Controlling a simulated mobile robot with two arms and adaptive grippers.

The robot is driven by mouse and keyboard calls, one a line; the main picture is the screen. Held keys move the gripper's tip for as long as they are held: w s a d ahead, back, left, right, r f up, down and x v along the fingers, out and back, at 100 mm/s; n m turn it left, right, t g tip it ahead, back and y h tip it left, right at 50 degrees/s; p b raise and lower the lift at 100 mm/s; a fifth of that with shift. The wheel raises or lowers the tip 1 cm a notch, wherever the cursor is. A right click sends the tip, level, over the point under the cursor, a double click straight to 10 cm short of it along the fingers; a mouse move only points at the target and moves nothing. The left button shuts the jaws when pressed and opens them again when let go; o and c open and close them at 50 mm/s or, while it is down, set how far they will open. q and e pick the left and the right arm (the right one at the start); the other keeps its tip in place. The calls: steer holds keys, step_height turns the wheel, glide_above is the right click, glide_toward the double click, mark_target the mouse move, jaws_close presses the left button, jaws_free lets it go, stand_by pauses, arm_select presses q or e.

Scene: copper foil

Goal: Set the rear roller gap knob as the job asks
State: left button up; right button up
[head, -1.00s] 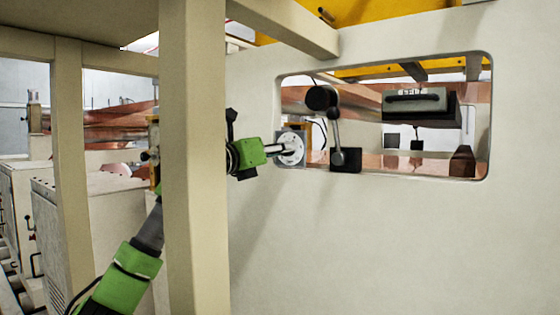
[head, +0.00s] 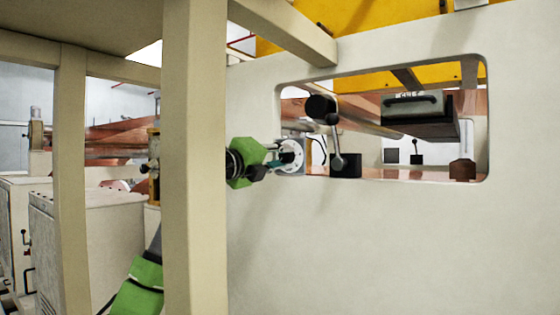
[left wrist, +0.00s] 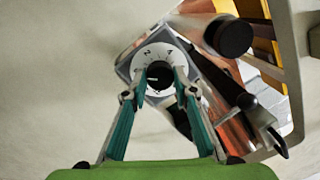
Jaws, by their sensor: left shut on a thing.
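The knob (left wrist: 158,83) is black and round, at the centre of a white numbered dial (left wrist: 152,55) on a grey mount. A 2 and a 4 can be read; the knob's setting is too small to tell. In the left wrist view my left gripper (left wrist: 162,73) has its two teal fingers on either side of the knob, shut on it. In the head view the left gripper (head: 279,163) reaches the white dial (head: 292,153) at the left edge of the window opening; its fingers hide the knob there. My right gripper is not in view.
A beige post (head: 195,200) crosses in front of my left arm. The pale wall panel (head: 380,250) below the opening is clear.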

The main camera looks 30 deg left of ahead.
arm_select(q)
steer(key=shift+r, duration=0.15)
stand_by(0.3)
steer(key=o, duration=1.1)
steer(key=shift+a, duration=0.1)
steer(key=shift+c, duration=0.2)
steer(key=shift+o, duration=0.2)
steer(key=shift+s, duration=0.15)
steer(key=s+a+f, duration=0.1)
steer(key=s, duration=1)
steer(key=shift+s+a+f, duration=0.15)
steer(key=shift+s+a, duration=0.15)
